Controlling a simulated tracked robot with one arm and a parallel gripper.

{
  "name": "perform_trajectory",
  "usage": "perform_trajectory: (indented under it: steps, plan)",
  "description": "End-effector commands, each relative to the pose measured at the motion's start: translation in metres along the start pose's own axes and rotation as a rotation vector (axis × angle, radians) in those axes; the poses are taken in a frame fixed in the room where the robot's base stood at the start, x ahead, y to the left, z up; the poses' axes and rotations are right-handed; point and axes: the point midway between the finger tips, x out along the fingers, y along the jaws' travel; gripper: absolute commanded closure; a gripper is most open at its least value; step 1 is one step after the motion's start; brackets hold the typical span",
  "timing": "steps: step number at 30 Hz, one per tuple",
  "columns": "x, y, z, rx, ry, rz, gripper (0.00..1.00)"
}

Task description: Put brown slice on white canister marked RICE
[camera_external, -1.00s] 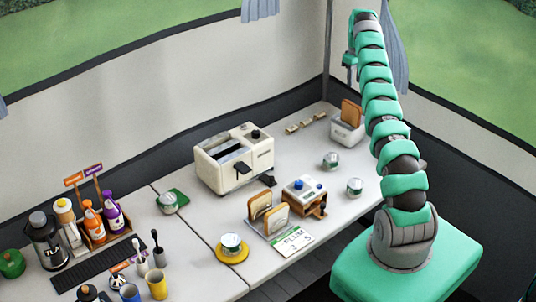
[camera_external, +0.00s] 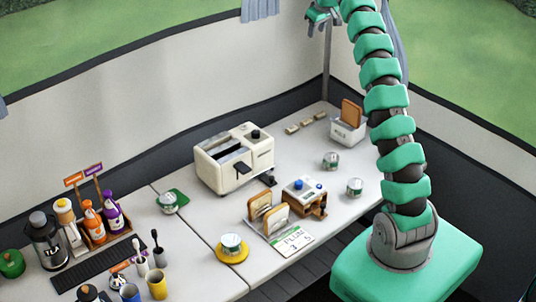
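A brown slice (camera_external: 351,112) stands upright in a white holder (camera_external: 349,134) at the back right of the table. Two paler slices with brown edges (camera_external: 260,205) stand in a rack near the front. Several small white canisters with green markings stand about: one right of the toaster (camera_external: 331,160), one nearer the right edge (camera_external: 355,189), one on a yellow disc (camera_external: 231,245) and one on a green mat (camera_external: 168,204). Their lettering is too small to read, so I cannot tell which says RICE. My gripper (camera_external: 319,17) is high above the table's far end, apart from everything; its fingers are too small to judge.
A cream toaster (camera_external: 234,159) stands mid-table. A small device with blue knobs (camera_external: 303,194) is beside the slice rack, with a PLUM card (camera_external: 290,240) in front. Bottles (camera_external: 92,221), a coffee press (camera_external: 45,243) and cups (camera_external: 157,285) crowd the left.

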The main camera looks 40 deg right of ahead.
Motion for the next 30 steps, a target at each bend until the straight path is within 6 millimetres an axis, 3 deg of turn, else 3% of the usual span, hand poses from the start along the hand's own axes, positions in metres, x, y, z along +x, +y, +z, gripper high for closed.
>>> perform_trajectory:
  steps: [1, 7, 15, 23, 30]
  plan:
    - [-0.02, -0.013, -0.007, -0.004, 0.032, 0.004, 0.64]
    - [-0.089, -0.059, -0.031, -0.001, 0.174, 0.023, 0.64]
    - [-0.183, -0.119, -0.041, 0.011, 0.366, 0.028, 0.64]
    - [-0.269, -0.174, -0.028, 0.03, 0.55, 0.01, 0.64]
    - [-0.343, -0.218, 0.002, 0.053, 0.718, -0.024, 0.64]
